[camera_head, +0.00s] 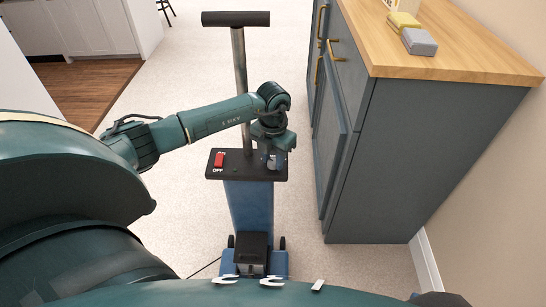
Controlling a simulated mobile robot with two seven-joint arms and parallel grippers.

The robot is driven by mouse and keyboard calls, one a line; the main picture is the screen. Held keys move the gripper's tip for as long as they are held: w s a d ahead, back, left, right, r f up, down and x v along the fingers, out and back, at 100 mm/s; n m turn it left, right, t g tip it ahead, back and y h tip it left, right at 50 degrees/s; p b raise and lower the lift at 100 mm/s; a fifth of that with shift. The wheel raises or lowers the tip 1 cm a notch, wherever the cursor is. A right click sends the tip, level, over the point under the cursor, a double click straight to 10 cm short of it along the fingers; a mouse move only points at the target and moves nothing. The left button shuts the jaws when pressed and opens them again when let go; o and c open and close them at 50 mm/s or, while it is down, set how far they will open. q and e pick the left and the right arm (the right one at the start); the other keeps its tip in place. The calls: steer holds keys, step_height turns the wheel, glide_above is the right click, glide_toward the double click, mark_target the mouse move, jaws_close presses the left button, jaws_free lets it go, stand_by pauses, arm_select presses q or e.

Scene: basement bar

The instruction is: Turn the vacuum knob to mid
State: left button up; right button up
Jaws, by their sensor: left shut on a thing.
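The blue upright vacuum (247,208) stands on the carpet at the centre, with a black T-shaped handle (236,18) on a metal pole. Its black top panel (238,171) has a red ON/OFF switch (219,160) on the left. The grey knob (273,164) is on the right of the panel, mostly hidden by my left gripper (270,158). My left gripper points down from above and is shut around the knob. The knob's setting and any marks around it cannot be read. My right gripper is out of view.
A dark blue-grey cabinet (410,160) with a wooden top (440,62) stands close on the right. A yellow and a grey sponge-like block (419,41) lie on it. A cord lies on the carpet left of the vacuum's base. Carpet is clear behind the vacuum.

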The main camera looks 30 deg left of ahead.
arm_select(q)
steer(key=m+b, duration=0.1)
steer(key=m, duration=0.3)
steer(key=shift+m, duration=0.3)
steer(key=m, duration=0.3)
steer(key=shift+m+b, duration=0.3)
steer(key=shift+m, duration=0.6)
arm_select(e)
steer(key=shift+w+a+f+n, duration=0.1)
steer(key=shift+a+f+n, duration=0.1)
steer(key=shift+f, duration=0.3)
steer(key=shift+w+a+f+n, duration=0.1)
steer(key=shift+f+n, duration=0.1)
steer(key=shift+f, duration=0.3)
arm_select(q)
steer(key=o, duration=1)
